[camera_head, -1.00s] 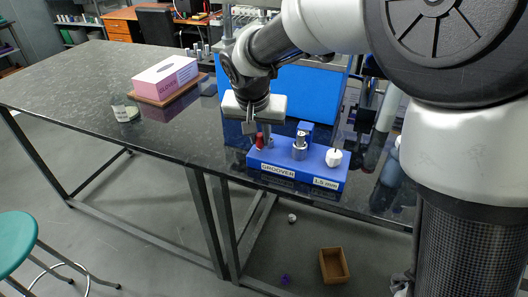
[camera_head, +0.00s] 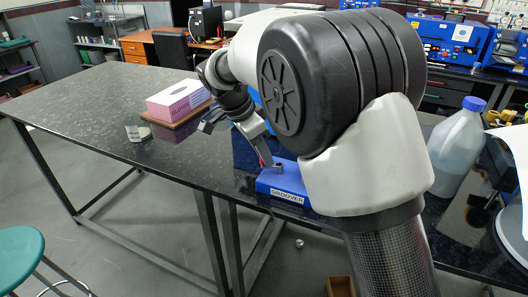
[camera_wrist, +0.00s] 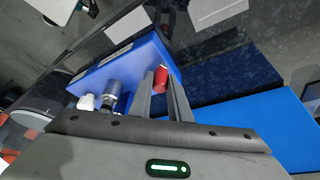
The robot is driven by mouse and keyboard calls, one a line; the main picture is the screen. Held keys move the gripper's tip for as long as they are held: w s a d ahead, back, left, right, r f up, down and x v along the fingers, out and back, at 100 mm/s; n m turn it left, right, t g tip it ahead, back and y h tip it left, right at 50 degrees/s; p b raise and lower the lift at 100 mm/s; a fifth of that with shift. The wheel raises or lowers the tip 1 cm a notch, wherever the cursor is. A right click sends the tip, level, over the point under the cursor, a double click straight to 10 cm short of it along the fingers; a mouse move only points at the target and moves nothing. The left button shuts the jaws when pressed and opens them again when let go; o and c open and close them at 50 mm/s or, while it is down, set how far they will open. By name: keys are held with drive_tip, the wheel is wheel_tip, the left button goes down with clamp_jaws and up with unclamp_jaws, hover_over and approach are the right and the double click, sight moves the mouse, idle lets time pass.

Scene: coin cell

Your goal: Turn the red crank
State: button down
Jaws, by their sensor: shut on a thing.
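The blue block labelled GROOVER (camera_head: 288,178) sits near the front edge of the dark table, its right part hidden behind my arm. In the wrist view the block (camera_wrist: 120,70) runs diagonally. The red crank (camera_wrist: 162,78) shows at its near end, between my fingertips. My gripper (camera_wrist: 160,82) is shut on the red crank. In the head view my gripper (camera_head: 267,157) reaches down, tilted, to the block's left end, where only a sliver of red shows. A metal cylinder (camera_wrist: 112,95) and a white knob (camera_wrist: 86,102) stand farther along the block.
A jug with a blue cap (camera_head: 458,145) stands at the right. A brown box (camera_head: 340,287) is on the floor.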

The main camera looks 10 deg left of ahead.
drive_tip(key=shift+w+m, duration=0.2)
drive_tip(key=shift+m, duration=0.2)
idle(0.3)
drive_tip(key=c, duration=1.6)
unclamp_jaws()
drive_tip(key=shift+c, duration=0.2)
drive_tip(key=p+v, duration=0.4)
drive_tip(key=v, duration=1.3)
drive_tip(key=shift+w+a+r, duration=0.2)
drive_tip(key=shift+a, duration=0.05)
